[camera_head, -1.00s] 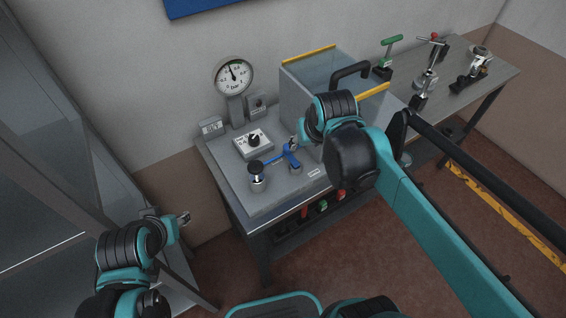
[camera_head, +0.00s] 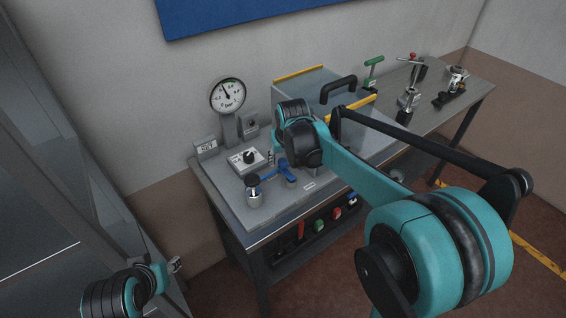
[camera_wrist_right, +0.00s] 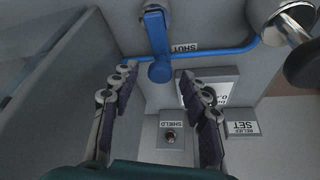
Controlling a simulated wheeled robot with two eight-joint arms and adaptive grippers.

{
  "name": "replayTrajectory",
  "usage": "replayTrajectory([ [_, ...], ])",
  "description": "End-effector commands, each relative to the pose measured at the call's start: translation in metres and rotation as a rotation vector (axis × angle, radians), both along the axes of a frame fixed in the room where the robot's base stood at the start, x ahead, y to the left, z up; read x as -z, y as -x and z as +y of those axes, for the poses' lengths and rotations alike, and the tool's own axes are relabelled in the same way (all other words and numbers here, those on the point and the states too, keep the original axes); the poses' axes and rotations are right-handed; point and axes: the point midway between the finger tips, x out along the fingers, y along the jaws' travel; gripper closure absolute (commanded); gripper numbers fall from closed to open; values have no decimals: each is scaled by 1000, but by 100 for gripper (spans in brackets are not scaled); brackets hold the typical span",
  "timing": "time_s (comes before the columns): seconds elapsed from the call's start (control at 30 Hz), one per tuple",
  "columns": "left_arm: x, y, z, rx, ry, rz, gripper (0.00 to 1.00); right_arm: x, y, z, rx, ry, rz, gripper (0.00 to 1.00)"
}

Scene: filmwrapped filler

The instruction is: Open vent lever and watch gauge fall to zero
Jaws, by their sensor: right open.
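The round white gauge (camera_head: 228,97) stands on a post at the back left of the bench; its needle points up and slightly left, off the lower end of the scale. The blue lever (camera_head: 284,165) is on the panel in front, beside a blue pipe (camera_wrist_right: 210,56). In the right wrist view the lever (camera_wrist_right: 157,45) hangs from its pivot by a SHUT label (camera_wrist_right: 184,48). My right gripper (camera_wrist_right: 158,82) is open and empty, its fingertips either side of and below the lever's end. My left gripper (camera_head: 175,265) is low at left, far from the panel; its jaws are too small to read.
A clear-sided box (camera_head: 318,95) with a black handle stands right of the lever. SHIELD (camera_wrist_right: 171,137) and RELIEF SET (camera_wrist_right: 241,128) labels show. Clamps stand at the bench's far right.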

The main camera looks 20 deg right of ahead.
Motion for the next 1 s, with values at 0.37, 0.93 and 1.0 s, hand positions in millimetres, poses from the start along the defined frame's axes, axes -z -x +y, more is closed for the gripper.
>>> replayTrajectory([
  [0.37,1,0,0,0,0,0,60,4,-2,0,0,0,0,65],
  [0.93,-3,0,0,0,0,0,60,3,-3,-2,53,0,0,100],
  [1.0,-5,0,0,0,0,0,60,3,-4,-3,87,1,0,100],
])
